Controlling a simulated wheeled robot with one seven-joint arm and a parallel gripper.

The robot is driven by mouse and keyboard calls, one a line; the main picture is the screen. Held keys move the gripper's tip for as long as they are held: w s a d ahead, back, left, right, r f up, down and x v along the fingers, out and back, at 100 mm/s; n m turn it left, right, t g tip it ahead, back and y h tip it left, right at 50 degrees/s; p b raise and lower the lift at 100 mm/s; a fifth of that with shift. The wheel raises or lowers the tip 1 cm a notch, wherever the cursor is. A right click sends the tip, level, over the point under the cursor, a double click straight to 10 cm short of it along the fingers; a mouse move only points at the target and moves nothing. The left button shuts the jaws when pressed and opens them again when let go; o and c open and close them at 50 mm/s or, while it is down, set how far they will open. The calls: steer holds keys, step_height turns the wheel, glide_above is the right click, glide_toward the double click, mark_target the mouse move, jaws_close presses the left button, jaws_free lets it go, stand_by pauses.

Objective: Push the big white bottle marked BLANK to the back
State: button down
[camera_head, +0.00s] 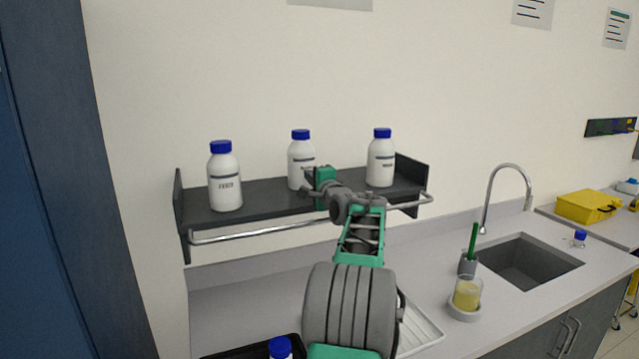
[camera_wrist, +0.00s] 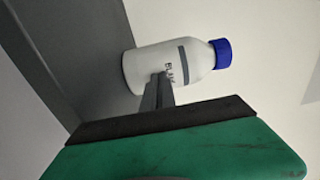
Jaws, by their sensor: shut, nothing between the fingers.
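The white bottle with a blue cap (camera_head: 301,160) stands upright in the middle of the dark wall shelf (camera_head: 262,198), towards the back. In the wrist view the bottle (camera_wrist: 190,62) appears lying sideways because the camera is turned, and part of its label reads "BLAN". My gripper (camera_head: 312,185) is shut and empty in front of the bottle. In the wrist view its fingertips (camera_wrist: 163,80) are at the label, seemingly against the bottle; actual contact cannot be told. The fingers hide part of the label.
Another white bottle (camera_head: 225,177) stands left on the shelf, and one (camera_head: 381,158) stands right, close to my gripper. A metal rail (camera_head: 270,230) runs along the shelf front. Below are a counter, a sink (camera_head: 528,262) and a beaker of yellow liquid (camera_head: 467,293).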

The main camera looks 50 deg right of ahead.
steer(key=shift+s+a+f+b, duration=0.15)
steer(key=shift+b, duration=0.25)
steer(key=b+v, duration=0.5)
steer(key=v, duration=0.8)
steer(key=shift+s, duration=0.1)
steer(key=shift+n+t, duration=0.3)
steer(key=shift+n, duration=0.1)
steer(key=f+b, duration=0.1)
steer(key=b, duration=0.1)
steer(key=a+f+b, duration=0.1)
steer(key=b, duration=0.1)
steer(key=w+f+b, duration=0.1)
steer(key=f+b, duration=0.1)
steer(key=b, duration=0.1)
steer(key=shift+a, duration=0.4)
step_height(320, 180, up, 5)
steer(key=shift+s+r+b, duration=0.15)
steer(key=shift+b, duration=0.6)
steer(key=shift+s+d+m+g+h, duration=0.3)
steer(key=shift+m+g, duration=0.1)
steer(key=shift+g, duration=0.1)
steer(key=shift+w+d+p, duration=0.1)
steer(key=shift+w+p, duration=0.05)
steer(key=shift+p, duration=0.15)
steer(key=p+x, duration=0.4)
steer(key=x, duration=0.8)
steer(key=shift+w+d, duration=0.1)
steer(key=shift+w, duration=0.25)
steer(key=shift+w+d, duration=0.3)
steer(key=shift+w, duration=0.15)
